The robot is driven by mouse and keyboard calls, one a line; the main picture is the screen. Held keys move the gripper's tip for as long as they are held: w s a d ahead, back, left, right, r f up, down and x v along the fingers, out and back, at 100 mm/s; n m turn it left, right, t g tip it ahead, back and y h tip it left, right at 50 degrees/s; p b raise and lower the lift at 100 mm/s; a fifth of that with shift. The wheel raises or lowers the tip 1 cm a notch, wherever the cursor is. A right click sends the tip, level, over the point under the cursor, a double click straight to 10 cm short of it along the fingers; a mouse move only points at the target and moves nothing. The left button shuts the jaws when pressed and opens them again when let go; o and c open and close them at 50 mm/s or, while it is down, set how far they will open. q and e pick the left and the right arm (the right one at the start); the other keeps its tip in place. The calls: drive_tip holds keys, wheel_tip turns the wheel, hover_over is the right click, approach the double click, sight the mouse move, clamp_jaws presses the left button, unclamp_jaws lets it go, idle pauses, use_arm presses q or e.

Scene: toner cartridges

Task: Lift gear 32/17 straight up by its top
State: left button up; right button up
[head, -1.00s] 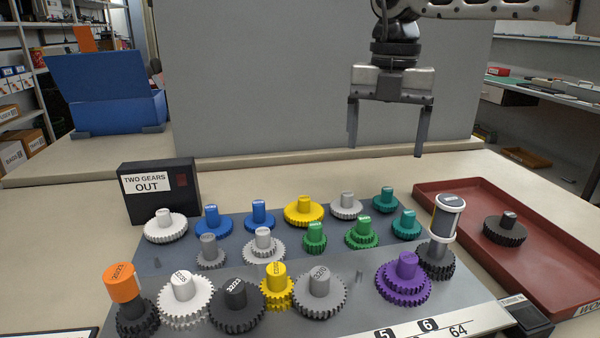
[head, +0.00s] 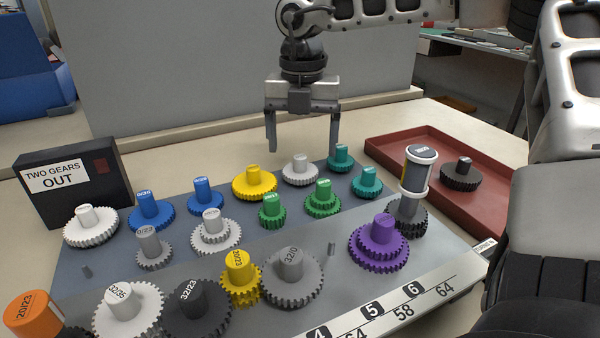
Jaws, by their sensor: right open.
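Several toothed gears with labelled top hubs stand on a grey plate (head: 330,322); I cannot read 32/17 on any of them. Readable or partly readable hubs are an orange one (head: 32,316), 20/23, a white one (head: 124,304), 32/35, a black one (head: 195,306), 32/23, and a grey one (head: 291,276). The small labels on the back rows are illegible. My right gripper (head: 302,150) is open and empty, fingers down, in line with the light grey gear (head: 300,171) at the back and apparently above it, touching nothing. My left gripper is not in view.
A dark box (head: 70,185) marked "TWO GEARS OUT" stands at the left. A purple gear (head: 379,243) and a tall white-banded cylinder on a dark gear (head: 417,175) stand at the right. A red tray (head: 400,150) holds a dark gear (head: 461,175). My arm blocks the right edge.

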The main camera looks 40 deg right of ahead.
sight(300, 156)
drive_tip(key=f, duration=0.4)
drive_tip(key=shift+w+a+b, duration=0.1)
drive_tip(key=shift+w+b, duration=0.1)
drive_tip(key=shift+b, duration=0.1)
drive_tip(key=shift+f, duration=0.5)
drive_tip(key=c, duration=1.1)
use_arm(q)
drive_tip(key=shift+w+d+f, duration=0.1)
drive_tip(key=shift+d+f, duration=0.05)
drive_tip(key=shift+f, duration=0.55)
use_arm(e)
drive_tip(key=shift+o, duration=0.2)
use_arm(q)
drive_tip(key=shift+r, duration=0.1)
use_arm(e)
drive_tip(key=shift+r, duration=0.2)
